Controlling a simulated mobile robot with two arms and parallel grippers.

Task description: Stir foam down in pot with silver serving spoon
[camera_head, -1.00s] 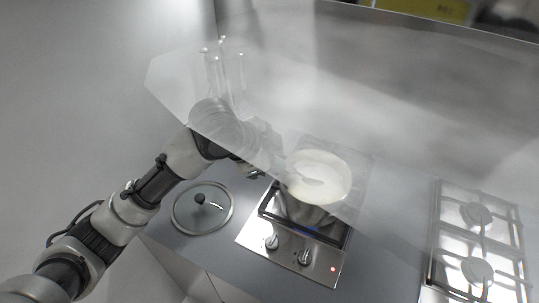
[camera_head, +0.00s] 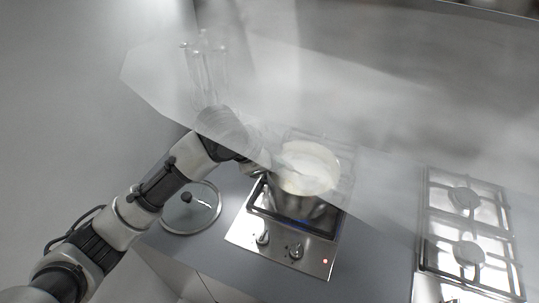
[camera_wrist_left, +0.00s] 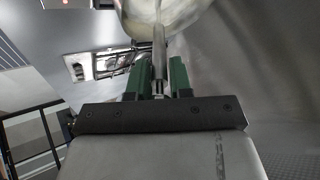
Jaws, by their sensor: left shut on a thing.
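The steel pot (camera_head: 296,205) stands on the lit burner of the small hob, filled with pale foam (camera_head: 312,163). My left gripper (camera_head: 262,163) is at the pot's upper left rim, blurred by a translucent haze. In the left wrist view its green fingers (camera_wrist_left: 159,80) are shut on the handle of the silver serving spoon (camera_wrist_left: 159,45). The handle runs forward to the pot (camera_wrist_left: 128,22), where pale contents show at the top edge. The spoon's bowl end is hard to make out in the foam. My right gripper is not in view.
A glass lid (camera_head: 191,208) with a dark knob lies on the counter left of the hob (camera_head: 275,247). A second gas hob (camera_head: 468,225) is at the right, with clear counter between. A glass vessel (camera_head: 208,70) stands at the back left.

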